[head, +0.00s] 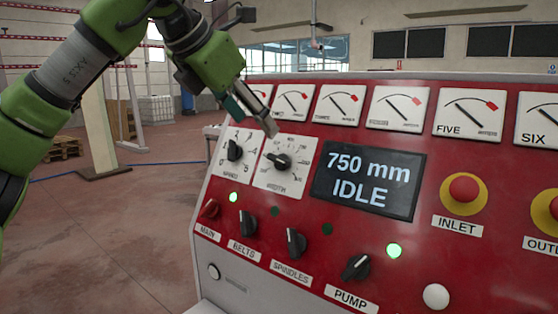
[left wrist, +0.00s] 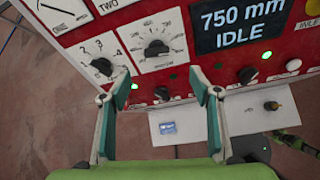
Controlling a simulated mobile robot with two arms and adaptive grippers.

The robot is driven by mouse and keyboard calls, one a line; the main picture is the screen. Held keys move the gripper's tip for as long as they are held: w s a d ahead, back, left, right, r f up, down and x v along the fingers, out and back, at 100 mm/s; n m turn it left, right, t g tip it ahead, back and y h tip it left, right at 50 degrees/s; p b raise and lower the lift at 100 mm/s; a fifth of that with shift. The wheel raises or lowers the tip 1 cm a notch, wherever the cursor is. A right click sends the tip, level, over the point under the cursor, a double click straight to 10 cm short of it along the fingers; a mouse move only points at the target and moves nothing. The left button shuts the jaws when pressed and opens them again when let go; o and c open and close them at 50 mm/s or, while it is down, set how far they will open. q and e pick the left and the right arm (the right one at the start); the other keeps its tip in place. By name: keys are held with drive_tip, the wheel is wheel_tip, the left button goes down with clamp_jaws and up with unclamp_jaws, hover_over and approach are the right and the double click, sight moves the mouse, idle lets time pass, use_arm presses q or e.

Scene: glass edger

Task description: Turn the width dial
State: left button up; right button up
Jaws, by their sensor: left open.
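The width dial is a black knob (head: 281,161) on a white scale plate on the red panel, labelled WIDTH. In the left wrist view the width dial (left wrist: 157,48) lies ahead of and between my fingers. My left gripper (head: 262,118) is open and empty, above and slightly left of the dial in the head view. In the left wrist view the fingertips of my left gripper (left wrist: 162,82) are spread wide, apart from the dial. The display (head: 366,180) reads 750 mm, IDLE.
Another dial (head: 234,151) with a numbered scale sits close left of the width dial. A row of gauges (head: 339,105) runs above. Belts, spindles (head: 296,243) and pump switches sit below. A red inlet button (head: 464,188) is right of the display. Floor left of the panel is open.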

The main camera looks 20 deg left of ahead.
sight(276, 157)
use_arm(q)
drive_tip(key=p+x, duration=0.1)
drive_tip(key=x, duration=0.3)
drive_tip(key=p+x, duration=0.2)
drive_tip(key=x, duration=0.2)
drive_tip(key=a+p+x, duration=0.1)
drive_tip(key=x, duration=0.3)
drive_tip(key=shift+w+d+f, duration=0.1)
drive_tip(key=shift+w+f, duration=0.15)
drive_tip(key=shift+w, duration=0.1)
drive_tip(key=shift+w+f, duration=0.25)
drive_tip(key=shift+f, duration=0.1)
use_arm(e)
drive_tip(key=r, duration=0.4)
drive_tip(key=shift+s+r, duration=0.25)
drive_tip(key=shift+r, duration=0.1)
